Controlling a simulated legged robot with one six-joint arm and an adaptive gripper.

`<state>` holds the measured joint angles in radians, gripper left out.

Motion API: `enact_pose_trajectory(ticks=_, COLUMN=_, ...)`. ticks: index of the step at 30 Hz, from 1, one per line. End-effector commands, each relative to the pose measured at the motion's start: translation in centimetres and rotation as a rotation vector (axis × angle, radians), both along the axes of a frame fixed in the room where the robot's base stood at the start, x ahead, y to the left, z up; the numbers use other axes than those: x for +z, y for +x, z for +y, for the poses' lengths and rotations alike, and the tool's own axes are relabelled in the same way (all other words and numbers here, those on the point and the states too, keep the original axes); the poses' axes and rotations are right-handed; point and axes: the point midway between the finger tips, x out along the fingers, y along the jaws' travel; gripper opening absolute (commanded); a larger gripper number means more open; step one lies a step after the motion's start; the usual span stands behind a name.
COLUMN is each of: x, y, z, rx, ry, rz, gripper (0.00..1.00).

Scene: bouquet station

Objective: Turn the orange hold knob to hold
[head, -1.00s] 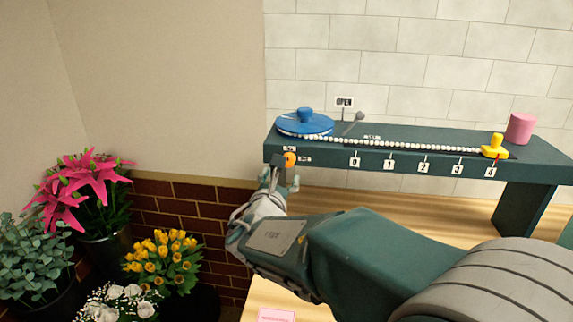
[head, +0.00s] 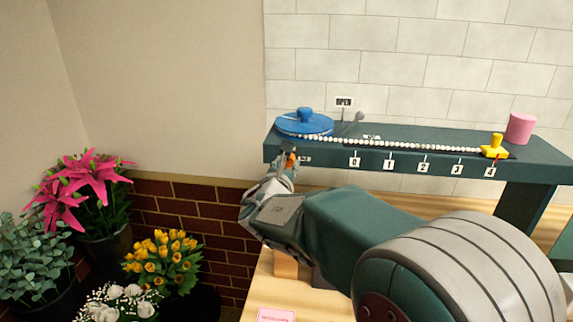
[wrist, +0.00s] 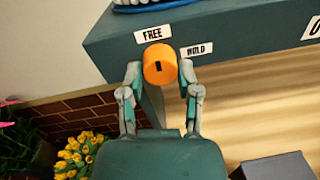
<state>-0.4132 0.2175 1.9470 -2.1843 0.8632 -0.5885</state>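The orange knob (wrist: 160,64) sticks out of the front face of the dark teal bench (wrist: 235,38), and a short dark mark shows upright on its face. The FREE label (wrist: 153,34) is above it, slightly left, and the HOLD label (wrist: 197,49) is to its right. My gripper (wrist: 159,75) is open, with one finger on each side of the knob. Narrow gaps seem to show between fingers and knob; contact is not clear. In the head view my gripper (head: 284,163) partly covers the knob (head: 291,159).
On the bench stand a blue round disc (head: 303,124), a white bead row (head: 400,144), a yellow slider (head: 494,147), a pink cylinder (head: 520,128) and an OPEN sign (head: 344,102). Flower buckets stand at left, with yellow tulips (head: 161,258). A wooden counter (head: 345,178) lies below the bench.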

Motion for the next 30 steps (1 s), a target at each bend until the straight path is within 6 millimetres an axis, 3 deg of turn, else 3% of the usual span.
enact_pose_trajectory(ticks=14, x=0.15, y=0.03, z=0.12, rx=0.004, ry=0.113, rz=-0.025, gripper=0.00)
enact_pose_trajectory(ticks=30, x=0.25, y=0.03, z=0.06, rx=0.003, ry=0.588, rz=-0.118, gripper=0.00)
